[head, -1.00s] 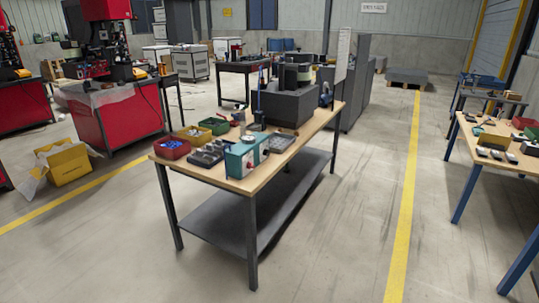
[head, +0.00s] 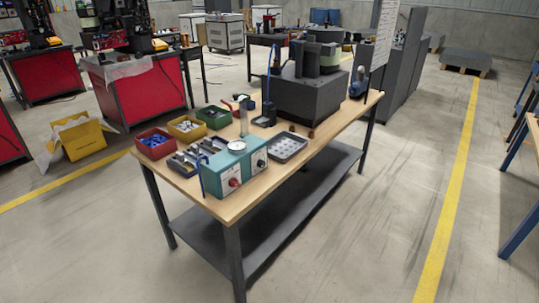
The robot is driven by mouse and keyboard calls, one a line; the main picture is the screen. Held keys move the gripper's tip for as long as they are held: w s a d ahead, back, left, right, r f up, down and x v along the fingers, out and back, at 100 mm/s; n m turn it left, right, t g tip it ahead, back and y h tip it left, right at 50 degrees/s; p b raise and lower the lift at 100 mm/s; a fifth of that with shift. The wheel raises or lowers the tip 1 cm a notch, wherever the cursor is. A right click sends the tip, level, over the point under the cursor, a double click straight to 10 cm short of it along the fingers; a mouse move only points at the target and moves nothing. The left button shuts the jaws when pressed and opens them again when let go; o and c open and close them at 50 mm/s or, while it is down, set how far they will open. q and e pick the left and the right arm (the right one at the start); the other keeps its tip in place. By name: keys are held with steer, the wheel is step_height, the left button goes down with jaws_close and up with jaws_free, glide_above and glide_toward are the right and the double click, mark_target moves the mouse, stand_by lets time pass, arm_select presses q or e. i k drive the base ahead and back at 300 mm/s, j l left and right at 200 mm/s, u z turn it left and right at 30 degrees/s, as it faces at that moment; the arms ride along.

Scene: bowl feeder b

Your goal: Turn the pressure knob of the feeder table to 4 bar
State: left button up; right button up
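The feeder table (head: 215,208) has a wooden top and dark legs and stands ahead of me. A round white gauge (head: 237,146) is on top of the box. The front carries a red knob (head: 234,182) and a smaller dark knob (head: 261,164); I cannot tell from here which is the pressure knob. The gauge reading is too small to read. Neither of my grippers is in view.
A dark feeder block (head: 310,98) stands on the table's far half. Red (head: 155,146), yellow (head: 186,129) and green (head: 214,118) bins line its left edge. A grey tray (head: 288,147) lies beside the box. Floor in front and right is clear. A yellow carton (head: 80,140) stands left.

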mark_target(261, 163)
steer(key=i+l+u, duration=0.1)
steer(key=i+l, duration=0.2)
steer(key=i+l+u, duration=0.1)
steer(key=i+l, duration=0.15)
steer(key=l, duration=0.15)
steer(key=i+l+u, duration=0.1)
steer(key=i+l, duration=0.15)
steer(key=l, duration=0.15)
steer(key=i+l, duration=0.25)
steer(key=l, duration=0.15)
steer(key=u, duration=0.05)
